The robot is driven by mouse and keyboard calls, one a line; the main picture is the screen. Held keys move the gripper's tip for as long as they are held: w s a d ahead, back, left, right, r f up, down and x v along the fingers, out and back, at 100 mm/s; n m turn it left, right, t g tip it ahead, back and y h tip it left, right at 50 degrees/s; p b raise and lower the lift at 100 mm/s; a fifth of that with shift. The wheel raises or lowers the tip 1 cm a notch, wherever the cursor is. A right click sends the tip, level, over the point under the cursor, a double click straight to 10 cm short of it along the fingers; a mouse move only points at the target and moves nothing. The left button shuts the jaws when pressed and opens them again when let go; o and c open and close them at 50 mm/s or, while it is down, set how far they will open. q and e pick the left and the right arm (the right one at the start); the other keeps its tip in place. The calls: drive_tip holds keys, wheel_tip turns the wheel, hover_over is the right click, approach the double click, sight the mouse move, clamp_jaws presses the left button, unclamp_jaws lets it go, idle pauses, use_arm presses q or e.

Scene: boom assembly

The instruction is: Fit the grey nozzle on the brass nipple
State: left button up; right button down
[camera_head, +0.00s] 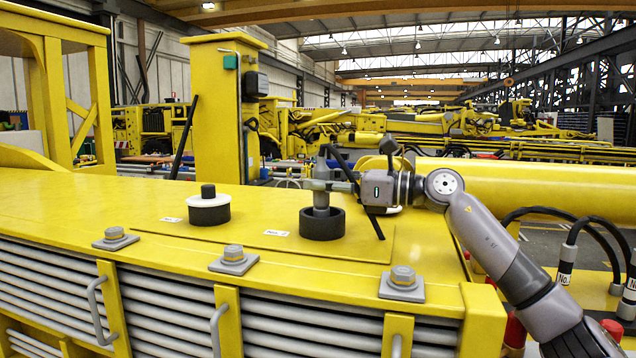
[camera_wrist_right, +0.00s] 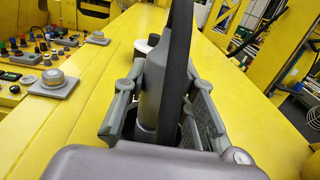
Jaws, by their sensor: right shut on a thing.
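My right gripper (camera_head: 315,186) reaches in from the right above the yellow deck and is shut on the grey nozzle (camera_head: 321,204). The nozzle stands about upright, with its lower end inside a black round collar (camera_head: 322,226). In the right wrist view, the grey nozzle (camera_wrist_right: 157,85) sits between the two fingers (camera_wrist_right: 165,115), with a black band or hose beside it. I cannot make out the brass nipple; the collar's inside is hidden. I cannot tell whether the nozzle touches anything within the collar. My left gripper is not in view.
A white disc with a black post (camera_head: 209,207) stands left of the collar on the yellow deck (camera_head: 150,200). Several bolted grey plates (camera_head: 403,283) line the front edge. A yellow column (camera_head: 220,110) rises behind. Black hoses (camera_head: 590,225) stand at the right.

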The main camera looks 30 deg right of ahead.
drive_tip(key=shift+a+f+g, duration=0.3)
drive_tip(key=shift+a+f, duration=0.35)
drive_tip(key=shift+f, duration=0.2)
drive_tip(key=shift+s+a, duration=0.1)
drive_tip(key=shift+w+d+r+m+y+p, duration=0.1)
drive_tip(key=shift+w+d+m+y+p, duration=0.25)
drive_tip(key=shift+d+m, duration=0.3)
drive_tip(key=shift+d, duration=0.25)
drive_tip(key=shift+d+r, duration=0.1)
drive_tip(key=c, duration=1.2)
unclamp_jaws()
drive_tip(key=shift+d, duration=0.1)
drive_tip(key=shift+s+d, duration=0.1)
drive_tip(key=shift+d, duration=0.05)
